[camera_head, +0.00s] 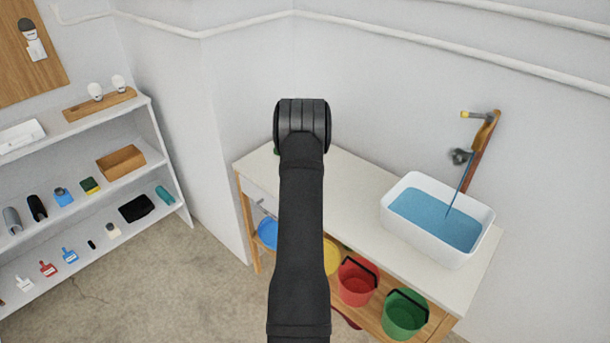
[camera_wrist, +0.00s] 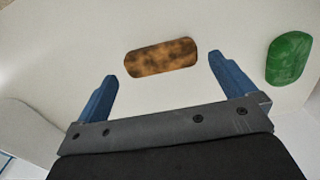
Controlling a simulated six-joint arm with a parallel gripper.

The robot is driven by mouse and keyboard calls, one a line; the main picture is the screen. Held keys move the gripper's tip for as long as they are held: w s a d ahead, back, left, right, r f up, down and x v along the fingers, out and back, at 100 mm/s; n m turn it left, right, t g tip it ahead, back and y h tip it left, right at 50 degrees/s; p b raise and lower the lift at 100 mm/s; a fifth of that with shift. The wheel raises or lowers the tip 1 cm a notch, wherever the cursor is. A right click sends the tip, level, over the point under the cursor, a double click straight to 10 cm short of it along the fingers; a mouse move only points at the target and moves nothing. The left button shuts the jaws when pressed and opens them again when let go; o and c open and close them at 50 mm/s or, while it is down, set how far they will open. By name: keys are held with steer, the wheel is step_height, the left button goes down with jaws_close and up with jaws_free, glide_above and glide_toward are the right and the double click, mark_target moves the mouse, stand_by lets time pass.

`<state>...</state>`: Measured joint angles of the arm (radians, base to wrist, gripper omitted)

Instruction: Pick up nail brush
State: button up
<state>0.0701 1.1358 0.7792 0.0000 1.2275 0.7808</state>
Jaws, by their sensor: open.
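In the wrist view, a brown, mottled oblong object (camera_wrist: 160,58), which looks like the nail brush, lies on the white countertop (camera_wrist: 215,22). My gripper (camera_wrist: 162,68) is open, its two blue fingers spread wide. The brown object lies just beyond the fingertips, roughly centred between them, and nothing is held. In the head view my dark arm hides the gripper and the brown object. How high the fingers are above the counter I cannot tell.
A green oval object (camera_wrist: 289,58) lies right of the fingers. In the head view, a white basin of water (camera_head: 455,258) stands at the counter's right, with buckets, including a red one (camera_head: 357,284), below. Shelves (camera_head: 140,165) stand left. The counter between arm and basin is clear.

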step_height(320, 180, down, 3)
steer(key=c, duration=0.8)
steer(key=shift+r, duration=0.1)
